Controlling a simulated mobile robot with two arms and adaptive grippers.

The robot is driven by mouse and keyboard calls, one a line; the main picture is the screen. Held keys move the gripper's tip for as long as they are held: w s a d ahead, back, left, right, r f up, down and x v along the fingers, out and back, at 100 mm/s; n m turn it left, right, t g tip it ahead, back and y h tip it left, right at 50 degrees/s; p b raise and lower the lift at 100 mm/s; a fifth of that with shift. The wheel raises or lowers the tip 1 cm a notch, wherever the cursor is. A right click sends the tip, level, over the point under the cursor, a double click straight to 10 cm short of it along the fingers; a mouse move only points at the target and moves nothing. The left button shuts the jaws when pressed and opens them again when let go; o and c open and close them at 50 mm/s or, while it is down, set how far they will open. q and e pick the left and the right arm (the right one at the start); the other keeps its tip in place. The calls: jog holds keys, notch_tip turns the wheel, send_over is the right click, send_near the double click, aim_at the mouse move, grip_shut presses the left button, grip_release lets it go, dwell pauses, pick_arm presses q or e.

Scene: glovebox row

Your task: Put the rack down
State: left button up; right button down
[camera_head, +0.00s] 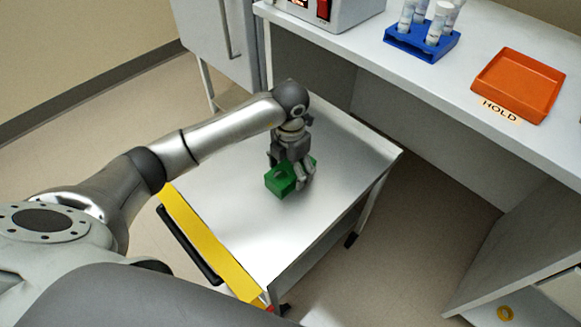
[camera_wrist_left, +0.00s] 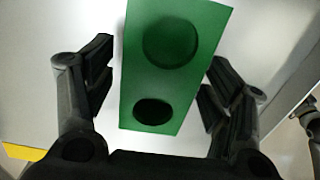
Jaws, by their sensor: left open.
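The green rack (camera_head: 281,181) sits on the bare metal top of the cart (camera_head: 330,170). In the left wrist view the rack (camera_wrist_left: 160,85) shows two round dark holes in its upper face. My left gripper (camera_head: 296,178) is directly over and around the rack, pointing down. Its fingers are open, one on each side of the rack, with a gap on both sides in the left wrist view. The gripper hides part of the rack in the head view.
A white bench (camera_head: 450,85) stands behind the cart, with a blue rack of capped tubes (camera_head: 421,43) and an orange tray (camera_head: 518,84) by a HOLD label. The cart has a yellow edge (camera_head: 207,243) and black handle. Most of its top is clear.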

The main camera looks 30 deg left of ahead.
aim_at(290, 168)
pick_arm(q)
jog(key=shift+r, duration=0.15)
notch_tip(290, 168, up, 12)
jog(key=p, duration=0.1)
pick_arm(e)
jog(key=s+f, duration=0.2)
jog(key=shift+s+d+f, duration=0.2)
jog(key=shift+s+f, duration=0.15)
jog(key=shift+s, duration=0.05)
